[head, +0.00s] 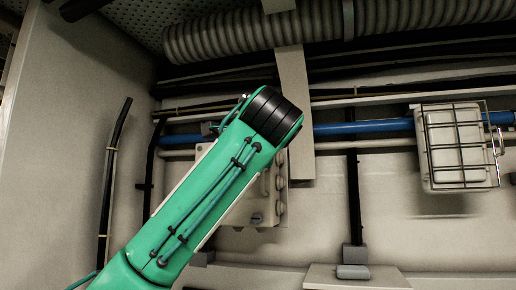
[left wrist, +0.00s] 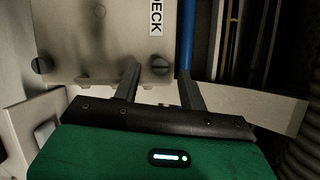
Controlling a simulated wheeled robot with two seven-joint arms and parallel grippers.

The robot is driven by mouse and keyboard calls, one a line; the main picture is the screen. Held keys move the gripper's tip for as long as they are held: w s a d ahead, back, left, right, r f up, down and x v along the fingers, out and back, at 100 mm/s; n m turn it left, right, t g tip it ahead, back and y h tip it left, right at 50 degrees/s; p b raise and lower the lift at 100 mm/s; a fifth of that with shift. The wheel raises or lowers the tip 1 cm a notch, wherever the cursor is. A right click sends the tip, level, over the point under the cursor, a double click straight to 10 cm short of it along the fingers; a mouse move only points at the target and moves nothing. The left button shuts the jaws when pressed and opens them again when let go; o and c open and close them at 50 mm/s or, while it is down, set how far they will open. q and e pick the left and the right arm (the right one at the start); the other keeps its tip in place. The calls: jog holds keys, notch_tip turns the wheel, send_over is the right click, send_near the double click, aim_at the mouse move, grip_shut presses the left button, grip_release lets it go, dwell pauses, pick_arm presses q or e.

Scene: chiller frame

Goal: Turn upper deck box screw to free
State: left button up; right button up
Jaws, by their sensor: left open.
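In the left wrist view, the pale deck box (left wrist: 95,50) fills the top, with a label (left wrist: 156,15) reading "DECK". One dark slotted screw (left wrist: 160,65) lies between the fingertips of my left gripper (left wrist: 158,72). The gripper is open, and I cannot tell whether either finger touches the screw. A second dark screw (left wrist: 42,65) sits at the box's left corner. In the head view, my green left arm covers much of the box (head: 240,213), which is mounted on the wall. The left gripper is hidden there behind the arm. My right gripper is not in view.
A blue pipe (head: 345,129) runs along the wall behind the box. A caged lamp (head: 457,150) is at the right. A ribbed hose (head: 300,32) crosses above. A vertical beam (head: 295,100) stands close to my arm. The wall below the lamp is clear.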

pick_arm(q)
jog(key=s+b, duration=0.4)
jog(key=s, duration=0.8)
jog(key=shift+s+d+f, duration=0.2)
jog(key=shift+d, duration=0.25)
